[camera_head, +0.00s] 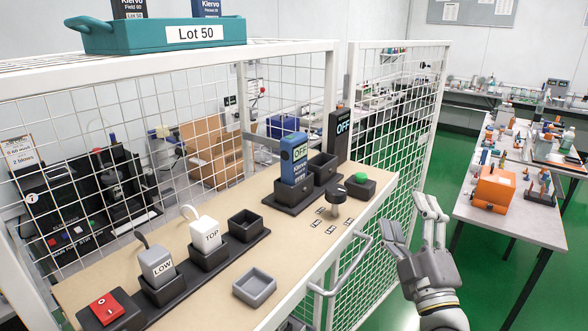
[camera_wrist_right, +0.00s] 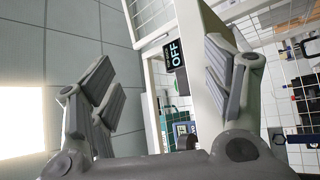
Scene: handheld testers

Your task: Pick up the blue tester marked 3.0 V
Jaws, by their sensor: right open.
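A blue tester (camera_head: 294,160) stands upright in a black holder (camera_head: 293,205) on the bench; its screen reads OFF, and I cannot make out a 3.0 V mark. A black tester (camera_head: 339,138), also reading OFF, stands behind it to the right; it shows in the right wrist view too (camera_wrist_right: 175,62). My right gripper (camera_head: 415,220) is open and empty, to the right of the bench and outside its mesh side, apart from both testers. My left gripper is in neither view.
On the bench are a knob (camera_head: 335,200), a green button (camera_head: 362,178), LOW (camera_head: 157,266) and TOP (camera_head: 206,236) plugs, an empty socket (camera_head: 246,224), a grey tray (camera_head: 255,287) and a red switch (camera_head: 107,308). A handle (camera_head: 341,268) and mesh (camera_head: 400,190) edge it. A teal bin (camera_head: 160,36) sits above.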

